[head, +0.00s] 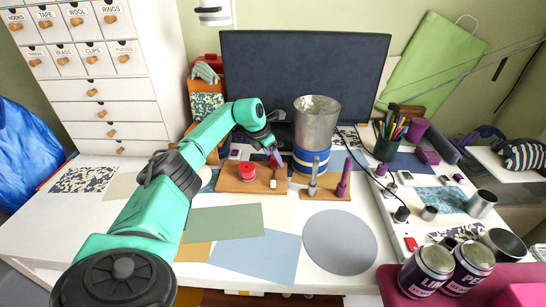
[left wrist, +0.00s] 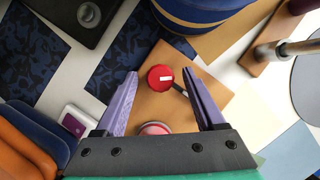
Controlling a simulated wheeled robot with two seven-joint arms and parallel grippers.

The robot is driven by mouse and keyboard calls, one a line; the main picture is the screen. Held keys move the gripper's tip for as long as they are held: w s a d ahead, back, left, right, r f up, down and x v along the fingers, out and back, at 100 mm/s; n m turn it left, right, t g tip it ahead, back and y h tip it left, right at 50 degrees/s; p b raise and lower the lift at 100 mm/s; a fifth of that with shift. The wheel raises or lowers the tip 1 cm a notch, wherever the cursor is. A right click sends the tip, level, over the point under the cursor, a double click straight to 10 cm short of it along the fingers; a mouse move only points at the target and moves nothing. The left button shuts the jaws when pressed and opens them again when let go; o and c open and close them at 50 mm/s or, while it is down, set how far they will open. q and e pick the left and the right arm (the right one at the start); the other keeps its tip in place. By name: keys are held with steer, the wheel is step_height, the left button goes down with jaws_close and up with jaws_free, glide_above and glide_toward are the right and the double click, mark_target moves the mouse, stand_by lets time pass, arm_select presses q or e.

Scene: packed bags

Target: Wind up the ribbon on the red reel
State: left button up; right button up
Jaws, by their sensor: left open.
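The red reel (head: 247,172) sits on a small wooden board (head: 233,186) near the middle of the white table. Beside it on the board is a small upright piece with a white lower part (head: 273,183). My left gripper (head: 275,159) is over the board's right part, its lilac fingers open. In the left wrist view a round red top with a white mark (left wrist: 160,77) lies between the open fingertips, with a dark rod beside it. A second red round thing (left wrist: 155,128), probably the reel, is partly hidden by the gripper body. I cannot make out any ribbon. My right gripper is not in view.
A metal canister on a blue striped base (head: 312,160) stands close right of the board. A pegged stand (head: 325,192) is in front of it. A dark monitor (head: 300,70) stands behind. Flat sheets and a grey disc (head: 340,242) lie in front. Tins (head: 425,270) crowd the right.

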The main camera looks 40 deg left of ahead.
arm_select(q)
steer(key=v, duration=1.4)
steer(key=shift+s+r, duration=0.2)
steer(key=shift+r, duration=0.05)
